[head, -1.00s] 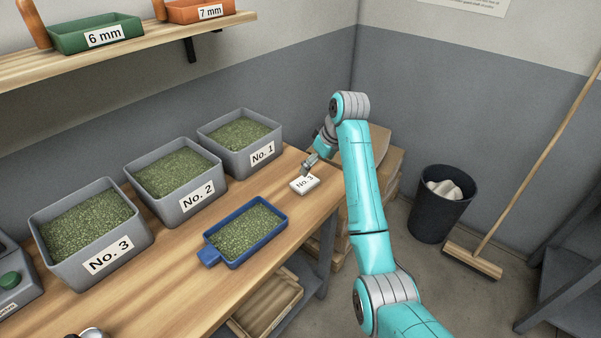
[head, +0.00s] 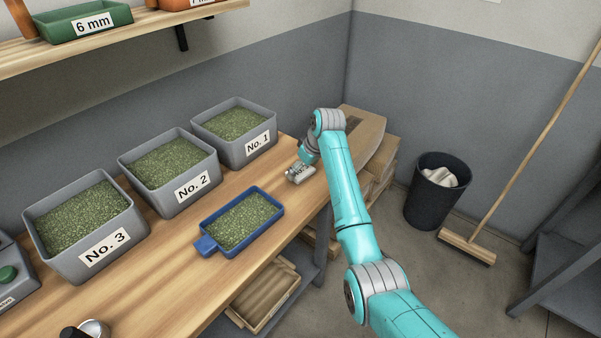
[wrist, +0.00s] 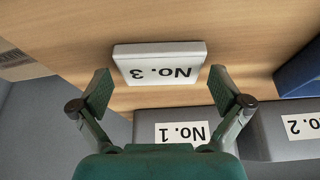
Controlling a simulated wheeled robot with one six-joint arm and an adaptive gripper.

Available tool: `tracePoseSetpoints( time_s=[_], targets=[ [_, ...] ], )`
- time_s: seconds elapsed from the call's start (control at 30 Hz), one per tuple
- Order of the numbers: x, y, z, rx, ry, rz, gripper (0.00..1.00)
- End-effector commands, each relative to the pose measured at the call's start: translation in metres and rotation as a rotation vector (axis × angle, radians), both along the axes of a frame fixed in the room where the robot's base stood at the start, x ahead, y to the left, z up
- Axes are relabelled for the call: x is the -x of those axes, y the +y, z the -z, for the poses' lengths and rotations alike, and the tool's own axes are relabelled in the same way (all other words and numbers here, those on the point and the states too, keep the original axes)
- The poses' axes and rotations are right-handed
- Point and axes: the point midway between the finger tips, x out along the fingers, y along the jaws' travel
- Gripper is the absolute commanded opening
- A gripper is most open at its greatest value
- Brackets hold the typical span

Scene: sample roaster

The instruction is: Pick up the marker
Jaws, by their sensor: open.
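The marker is a small white block with "No. 3" on its face; in the wrist view the marker (wrist: 160,52) lies on the wooden bench, its lettering upside down. My gripper (wrist: 160,88) is open, with one green-padded finger on each side and the marker just beyond and between the fingertips. No finger visibly touches it. In the head view my gripper (head: 300,173) is low over the right end of the bench and hides the marker.
Grey bins No. 1 (head: 261,144), No. 2 (head: 193,187) and No. 3 (head: 105,248) stand along the wall, filled with green beans. A blue tray of beans (head: 240,249) lies in front. Cardboard boxes (head: 368,128) stand beyond the bench's right end.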

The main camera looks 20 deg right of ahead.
Motion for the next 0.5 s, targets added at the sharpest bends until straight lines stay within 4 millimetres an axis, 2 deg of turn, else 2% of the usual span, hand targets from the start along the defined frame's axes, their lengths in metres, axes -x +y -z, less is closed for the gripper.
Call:
tracePoseSetpoints(
  time_s=[0.23, 0.27, 0.43, 0.5],
  targets=[
    [-0.0007, 0.0007, 0.0023, 0.000, 0.000, 0.000, 1.00],
    [-0.0007, 0.0007, 0.0023, 0.000, 0.000, 0.000, 0.97],
    [-0.0007, 0.0006, 0.0022, 0.000, 0.000, 0.000, 0.56],
    [-0.0007, 0.0007, 0.0021, 0.000, 0.000, 0.000, 0.56]
  ],
)
